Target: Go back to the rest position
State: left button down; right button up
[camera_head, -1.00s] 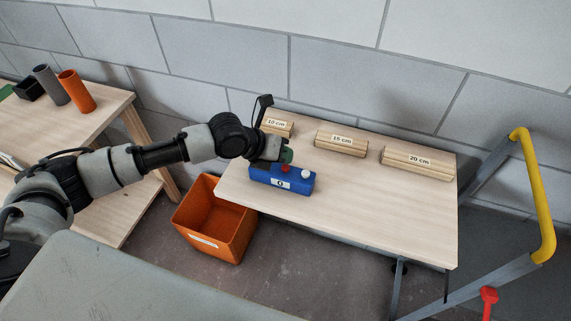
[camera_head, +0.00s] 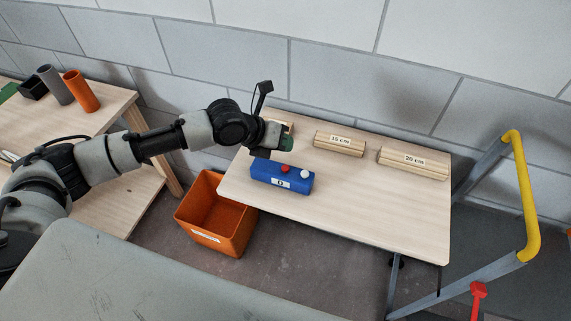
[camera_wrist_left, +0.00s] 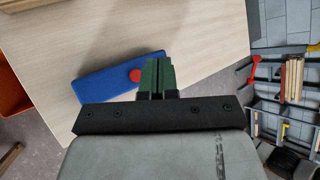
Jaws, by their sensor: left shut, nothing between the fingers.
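My left gripper (camera_head: 286,144) hangs above the table, just behind the blue box in the head view. Its green fingers are together and empty, and they also show closed in the left wrist view (camera_wrist_left: 157,76). The blue box (camera_head: 268,178) has a red button (camera_head: 286,169), a white button (camera_head: 305,174) and a white label on its front. In the left wrist view the blue box (camera_wrist_left: 100,80) lies beyond the fingers, which cover part of it. My right gripper is in neither view.
Batten stacks labelled 15 cm (camera_head: 338,147) and 20 cm (camera_head: 411,166) lie along the back of the table (camera_head: 370,210). A third stack is mostly hidden behind my gripper. An orange bin (camera_head: 228,240) stands left of the table, a yellow rail (camera_head: 527,210) right.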

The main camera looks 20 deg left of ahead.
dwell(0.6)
pick_arm(q)
jog(key=s+d+f+n, duration=0.3)
jog(key=s+d+n, duration=0.5)
jog(key=s+n, duration=0.55)
jog(key=s+a+f+n+g+y, duration=0.1)
jog(key=s+a+f+n+y, duration=0.15)
jog(key=s+a+n, duration=0.6)
jog(key=s+a+f+n+g+y, duration=0.1)
jog(key=s+a+n+y, duration=0.35)
jog(key=n, duration=0.75)
notch_tip(320, 180, down, 26)
jog(key=s+f+g, duration=0.1)
jog(key=g, duration=0.1)
jog(key=s+a+f+g+b, duration=0.1)
jog(key=s+a+f, duration=0.2)
jog(key=s+f, duration=1.3)
jog(key=shift+s+f+n+b, duration=0.25)
jog(key=shift+f+n+b, duration=0.05)
jog(key=shift+f, duration=0.1)
